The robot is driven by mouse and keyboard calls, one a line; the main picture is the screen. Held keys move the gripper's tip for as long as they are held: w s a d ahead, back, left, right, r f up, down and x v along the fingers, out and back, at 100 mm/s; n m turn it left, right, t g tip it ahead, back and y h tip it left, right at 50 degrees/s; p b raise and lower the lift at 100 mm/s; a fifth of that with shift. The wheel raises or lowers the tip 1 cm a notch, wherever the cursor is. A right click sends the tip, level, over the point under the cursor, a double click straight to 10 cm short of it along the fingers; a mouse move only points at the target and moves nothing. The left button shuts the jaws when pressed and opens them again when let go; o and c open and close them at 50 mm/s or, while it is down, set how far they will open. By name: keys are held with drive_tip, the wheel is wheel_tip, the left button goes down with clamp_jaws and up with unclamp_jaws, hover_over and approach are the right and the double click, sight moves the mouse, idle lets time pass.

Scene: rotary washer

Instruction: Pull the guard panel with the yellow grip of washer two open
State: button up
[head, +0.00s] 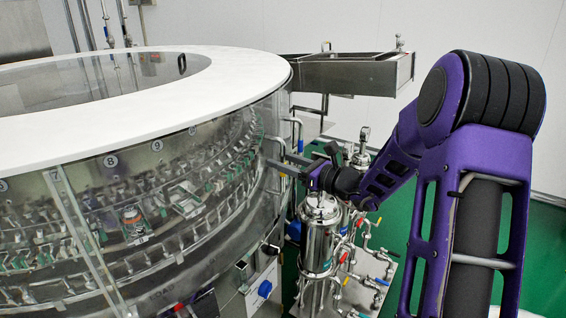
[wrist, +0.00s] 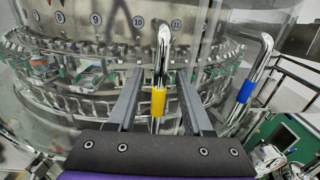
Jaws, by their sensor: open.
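The washer (head: 150,75) is a large round machine with a white top ring and clear curved guard panels. In the wrist view, a bent chrome handle (wrist: 162,50) with a yellow grip (wrist: 158,102) stands on the clear guard panel (wrist: 60,105). My gripper (wrist: 160,78) is open, with one finger on each side of this handle. The yellow part lies between the fingers, and I cannot tell whether either finger touches it. In the head view, my gripper (head: 283,163) is at the washer's right side; the yellow colour is not clear there.
A second chrome handle with a blue grip (wrist: 245,92) stands to the right of my gripper. Steel filter housings with pipes and valves (head: 320,235) stand below my wrist. A steel chute (head: 350,72) juts out behind. Green floor (head: 400,225) shows at right.

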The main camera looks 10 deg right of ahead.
clamp_jaws()
idle(0.3)
idle(1.2)
